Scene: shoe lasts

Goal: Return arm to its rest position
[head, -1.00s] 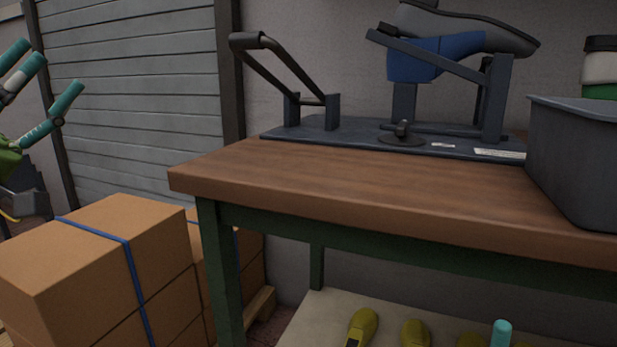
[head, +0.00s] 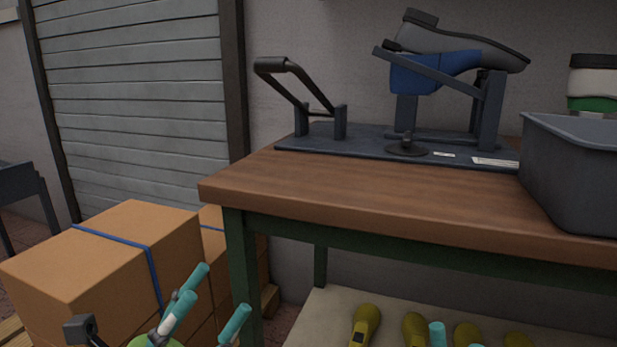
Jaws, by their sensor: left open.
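My left gripper (head: 214,306) shows at the bottom left in the head view, with teal fingers spread apart. It is open and nothing shows between its fingers. It appears in front of the strapped cardboard boxes, left of the workbench's front leg.
The workbench (head: 400,205) holds a dark fixture (head: 370,150) with a grey and blue shoe form (head: 440,60), and a grey bin (head: 570,180). Yellow lasts (head: 366,325) lie on the lower shelf (head: 318,312). Cardboard boxes (head: 110,255) stand at the left.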

